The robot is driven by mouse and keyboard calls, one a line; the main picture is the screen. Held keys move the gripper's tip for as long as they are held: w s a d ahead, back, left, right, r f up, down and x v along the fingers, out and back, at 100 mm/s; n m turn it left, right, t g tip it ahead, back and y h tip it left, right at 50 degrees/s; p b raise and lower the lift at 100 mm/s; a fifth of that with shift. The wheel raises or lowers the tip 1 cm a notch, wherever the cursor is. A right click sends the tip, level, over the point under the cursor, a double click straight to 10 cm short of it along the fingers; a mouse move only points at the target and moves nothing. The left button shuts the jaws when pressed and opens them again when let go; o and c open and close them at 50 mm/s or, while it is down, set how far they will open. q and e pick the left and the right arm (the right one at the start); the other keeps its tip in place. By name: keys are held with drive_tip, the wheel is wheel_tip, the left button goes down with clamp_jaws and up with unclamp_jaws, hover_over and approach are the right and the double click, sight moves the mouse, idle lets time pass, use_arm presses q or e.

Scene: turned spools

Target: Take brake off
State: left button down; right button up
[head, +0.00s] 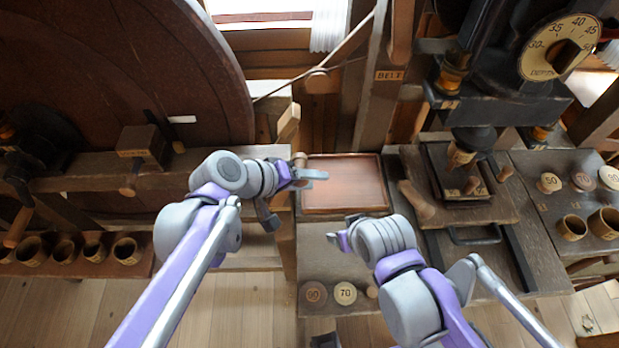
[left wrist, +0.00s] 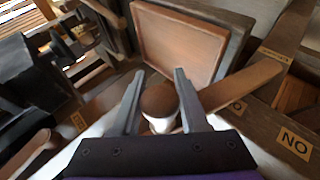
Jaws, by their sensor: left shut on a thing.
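A round wooden knob (left wrist: 158,100) sits between the two fingers of my left gripper (left wrist: 160,102) in the left wrist view. A wooden bar (left wrist: 240,86) runs from beside the knob toward the upper right; the gripper hides where they meet. In the head view my left gripper (head: 302,176) is at the left end of the framed panel, with the knob (head: 299,158) at its fingers. It is shut on the knob. My right gripper (head: 343,234) hangs apart from it, over the bench in front of the panel; its finger gap is unclear.
A framed reddish panel (head: 343,183) lies right of the knob. A label reading NO in the wrist view (left wrist: 295,141) is near the bar. A large wheel (head: 120,70) stands left. A press (head: 465,170) and dial (head: 560,47) are at right. Numbered discs (head: 345,293) lie in front.

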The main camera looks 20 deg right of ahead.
use_arm(q)
drive_tip(key=shift+c, duration=2.2)
unclamp_jaws()
drive_tip(key=shift+a+f, duration=0.1)
drive_tip(key=shift+f, duration=0.15)
drive_tip(key=shift+r, duration=0.15)
drive_tip(key=v, duration=1)
drive_tip(key=shift+a+r+p, duration=0.25)
drive_tip(key=shift+a+p, duration=0.05)
drive_tip(key=shift+p, duration=0.05)
drive_tip(key=s+a+f+t+y, duration=0.1)
drive_tip(key=s+a+f+y, duration=0.1)
drive_tip(key=a+f, duration=0.3)
drive_tip(key=s+a+f+t+y, duration=0.1)
drive_tip(key=s+a+f+y, duration=0.2)
drive_tip(key=a, duration=0.6)
drive_tip(key=s+a+f+n+t+y, duration=0.1)
drive_tip(key=s+a+f+y, duration=0.1)
drive_tip(key=a+f+y, duration=0.2)
drive_tip(key=a+f, duration=0.2)
drive_tip(key=a, duration=0.2)
drive_tip(key=shift+s+f+y, duration=0.35)
drive_tip(key=shift+y, duration=0.05)
